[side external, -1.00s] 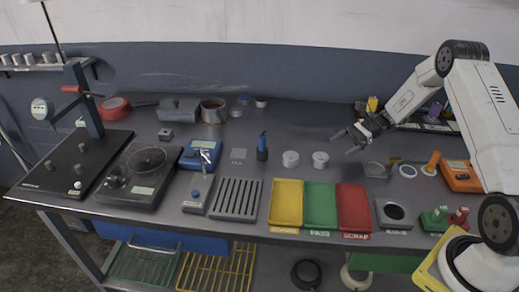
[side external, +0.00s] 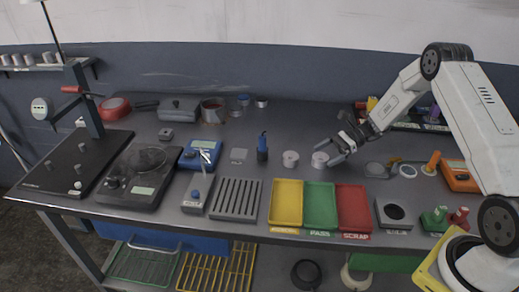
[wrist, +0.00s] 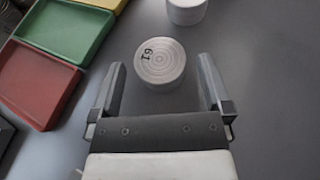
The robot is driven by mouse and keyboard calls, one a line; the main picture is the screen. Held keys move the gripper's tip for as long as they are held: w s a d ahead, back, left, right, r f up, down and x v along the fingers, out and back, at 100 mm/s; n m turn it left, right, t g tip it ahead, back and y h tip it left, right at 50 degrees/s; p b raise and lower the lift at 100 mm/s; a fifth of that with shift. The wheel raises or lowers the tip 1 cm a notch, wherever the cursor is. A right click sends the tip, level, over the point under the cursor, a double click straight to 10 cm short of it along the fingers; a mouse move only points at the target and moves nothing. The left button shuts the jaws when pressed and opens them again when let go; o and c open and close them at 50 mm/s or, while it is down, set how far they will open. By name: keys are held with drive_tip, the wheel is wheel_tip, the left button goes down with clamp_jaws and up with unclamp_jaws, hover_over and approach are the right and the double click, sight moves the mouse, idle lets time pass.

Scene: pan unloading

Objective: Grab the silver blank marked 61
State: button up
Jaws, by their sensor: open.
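The silver blank marked 61 (wrist: 160,63) stands upright on the bench in the wrist view, its number readable on the ringed top face. It also shows in the side view (side external: 319,160), where its number is too small to read. My gripper (wrist: 160,80) is open, with one finger on each side and the blank just beyond and between the fingertips. In the side view my gripper (side external: 334,153) is low, close to the right of the blank. A second silver blank (wrist: 187,10) stands farther off; it is also left of the first in the side view (side external: 290,159).
A yellow tray (side external: 286,224), a green tray (side external: 320,226) and a red tray (side external: 354,226) lie in front of the blanks. A blue pen-like tool in a dark holder (side external: 262,153) stands to their left. Bare bench lies behind the blanks.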

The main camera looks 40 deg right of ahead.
drive_tip(key=shift+x, duration=1.1)
drive_tip(key=c, duration=1.3)
drive_tip(key=shift+r, duration=0.1)
drive_tip(key=shift+r, duration=0.7)
drive_tip(key=s+a+r, duration=0.2)
drive_tip(key=s+r, duration=0.9)
drive_tip(key=s, duration=0.2)
drive_tip(key=shift+s+a+r, duration=0.2)
drive_tip(key=shift+s+a, duration=0.15)
drive_tip(key=shift+s, duration=0.05)
